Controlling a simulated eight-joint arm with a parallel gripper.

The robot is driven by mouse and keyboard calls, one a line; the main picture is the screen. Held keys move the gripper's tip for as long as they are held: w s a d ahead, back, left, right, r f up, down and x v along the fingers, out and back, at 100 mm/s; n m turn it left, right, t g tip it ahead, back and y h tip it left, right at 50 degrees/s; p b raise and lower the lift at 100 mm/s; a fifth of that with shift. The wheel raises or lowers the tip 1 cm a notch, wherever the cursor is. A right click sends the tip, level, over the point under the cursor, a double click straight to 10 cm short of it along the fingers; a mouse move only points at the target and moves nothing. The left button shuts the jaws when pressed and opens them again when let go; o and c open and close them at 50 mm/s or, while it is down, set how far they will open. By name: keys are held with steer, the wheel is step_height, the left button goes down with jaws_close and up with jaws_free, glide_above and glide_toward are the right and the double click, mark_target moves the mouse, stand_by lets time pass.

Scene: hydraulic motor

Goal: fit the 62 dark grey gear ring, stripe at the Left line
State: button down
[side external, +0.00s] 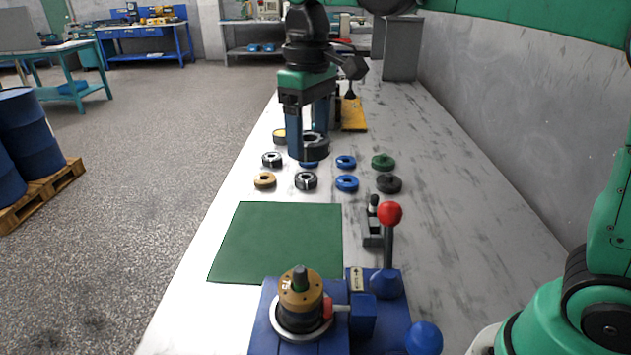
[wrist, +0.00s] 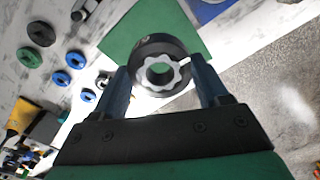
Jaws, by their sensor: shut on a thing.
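My gripper (side external: 309,146) is shut on a dark grey gear ring (side external: 316,148) and holds it above the rows of rings on the bench. In the wrist view the ring (wrist: 145,47) sits between the fingertips (wrist: 159,68), its lighter toothed face around an open hole, with a short white mark at its right. The blue fixture (side external: 262,335) stands at the front, far from my gripper. On it is a stack with a brass-coloured top (side external: 301,291), a dark lower part and a central dark shaft. A red-tipped pin (side external: 328,308) touches or nearly touches the stack's right side.
Several loose rings lie below, including a blue one (side external: 347,183), a green one (side external: 383,161) and a tan one (side external: 265,181). A green mat (side external: 272,240) lies empty before the fixture. A red-knobbed lever (side external: 389,213) rises at the fixture's right. A yellow item (side external: 354,115) lies behind.

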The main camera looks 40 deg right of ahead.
steer(key=shift+a, duration=0.1)
steer(key=m, duration=1.3)
glide_above(299, 269)
steer(key=f, duration=0.3)
steer(key=shift+w+d+f, duration=0.25)
steer(key=shift+w+f, duration=0.05)
steer(key=shift+f, duration=0.05)
steer(key=shift+s+a+f+m, duration=0.2)
steer(key=shift+s+m, duration=0.1)
steer(key=shift+m, duration=0.4)
steer(key=shift+f, duration=1.7)
steer(key=shift+f, duration=0.8)
steer(key=shift+f, duration=0.6)
steer(key=shift+f, duration=0.45)
